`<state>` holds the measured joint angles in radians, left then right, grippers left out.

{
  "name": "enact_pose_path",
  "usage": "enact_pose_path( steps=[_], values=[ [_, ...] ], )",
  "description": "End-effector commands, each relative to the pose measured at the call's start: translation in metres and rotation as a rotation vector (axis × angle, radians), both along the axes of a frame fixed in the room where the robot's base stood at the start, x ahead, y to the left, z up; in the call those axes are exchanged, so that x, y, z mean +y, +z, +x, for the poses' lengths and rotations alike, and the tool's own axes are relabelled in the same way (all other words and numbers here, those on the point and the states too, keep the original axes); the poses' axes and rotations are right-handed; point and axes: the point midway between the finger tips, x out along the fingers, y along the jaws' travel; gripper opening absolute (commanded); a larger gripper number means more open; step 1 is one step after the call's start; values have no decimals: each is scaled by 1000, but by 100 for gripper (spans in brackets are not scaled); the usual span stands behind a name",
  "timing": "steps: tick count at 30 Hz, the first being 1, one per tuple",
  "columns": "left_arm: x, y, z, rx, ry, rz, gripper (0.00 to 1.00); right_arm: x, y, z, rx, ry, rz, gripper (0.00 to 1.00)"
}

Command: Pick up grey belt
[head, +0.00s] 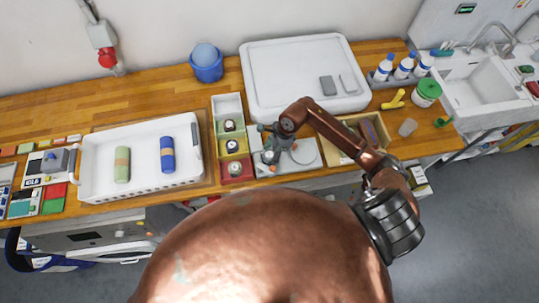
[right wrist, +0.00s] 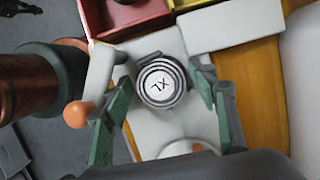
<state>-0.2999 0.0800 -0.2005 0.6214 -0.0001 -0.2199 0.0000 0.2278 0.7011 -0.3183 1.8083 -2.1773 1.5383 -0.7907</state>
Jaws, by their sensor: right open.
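The grey belt (right wrist: 161,84) is a tight roll with a white round label reading XL, seen from above in the right wrist view. It sits on a light grey surface. My right gripper (right wrist: 163,98) is open, with one green-padded finger on each side of the roll and nothing clamped. In the head view my right gripper (head: 270,147) is over the grey base beside the coloured bins and largely covers the belt there. My left gripper is not in view.
A lever with an orange knob (right wrist: 78,114) stands close by the left finger. Coloured bins (head: 222,140) with dark rolls stand left of the gripper. A white tray (head: 140,193) holds a green and a blue roll. A big white lid (head: 290,60) lies behind.

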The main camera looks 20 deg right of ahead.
Motion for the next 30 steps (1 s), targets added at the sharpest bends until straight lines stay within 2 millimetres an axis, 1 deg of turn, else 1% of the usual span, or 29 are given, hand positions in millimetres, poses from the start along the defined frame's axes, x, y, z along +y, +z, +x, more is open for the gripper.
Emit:
enact_pose_path(
  steps=[4, 5, 20, 27, 30],
  values=[
    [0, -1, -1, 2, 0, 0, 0, 0, 0, 0, 0, 1, -1, 53],
    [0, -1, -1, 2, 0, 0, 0, 0, 0, 0, 0, 1, -1, 52],
    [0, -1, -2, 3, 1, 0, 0, 0, 0, 0, 0, 1, -1, 18],
    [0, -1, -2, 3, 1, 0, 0, 0, 1, 1, 0, 1, 0, 17],
    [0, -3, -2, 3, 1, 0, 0, 0, 7, 1, -2, 1, -2, 17]
  ],
)
